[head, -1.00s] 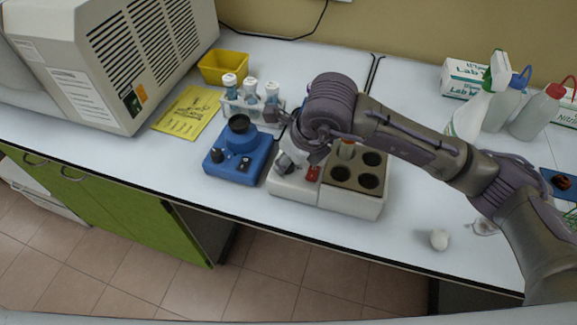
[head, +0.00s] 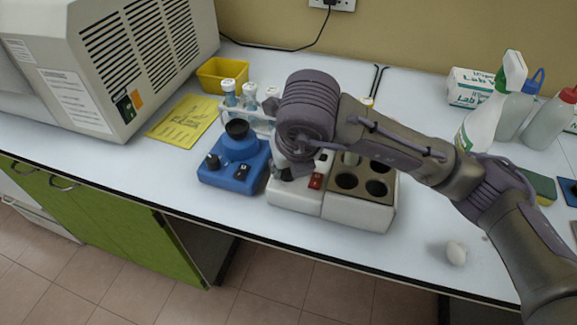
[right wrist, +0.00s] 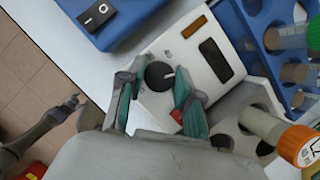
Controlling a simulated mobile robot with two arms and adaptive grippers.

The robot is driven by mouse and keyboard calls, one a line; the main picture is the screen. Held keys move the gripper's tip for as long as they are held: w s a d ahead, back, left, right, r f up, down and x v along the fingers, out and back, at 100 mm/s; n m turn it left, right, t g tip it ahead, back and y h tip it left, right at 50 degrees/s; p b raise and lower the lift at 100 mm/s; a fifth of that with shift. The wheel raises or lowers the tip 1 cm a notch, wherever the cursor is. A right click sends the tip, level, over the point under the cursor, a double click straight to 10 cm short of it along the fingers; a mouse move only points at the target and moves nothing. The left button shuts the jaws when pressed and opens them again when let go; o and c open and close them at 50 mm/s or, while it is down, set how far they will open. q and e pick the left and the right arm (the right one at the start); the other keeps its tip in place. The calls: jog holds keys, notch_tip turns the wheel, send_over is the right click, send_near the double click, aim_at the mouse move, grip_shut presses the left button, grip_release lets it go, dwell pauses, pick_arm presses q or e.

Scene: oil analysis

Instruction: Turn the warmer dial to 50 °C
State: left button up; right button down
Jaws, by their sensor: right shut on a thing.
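The warmer (head: 352,210) is a pale block with dark round wells and a red switch (head: 316,181), standing on the bench. Its dial (right wrist: 159,76) is a black knob with a white pointer line, on the pale panel in the right wrist view. The pointer is toward the right of that picture. My right gripper (right wrist: 156,88) is shut on the dial, one teal-padded finger on each side. In the head view my right wrist hides most of the panel and the fingers. The scale marks are too small to read.
A blue device (head: 232,172) with a black cup top stands just left of the warmer. A tube rack (head: 262,124) stands behind. Bottles (head: 492,115) stand at the back right. The bench's front edge is close.

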jog(key=c, duration=0.8)
grip_release()
jog(key=v, duration=1.2)
jog(key=shift+r, duration=0.1)
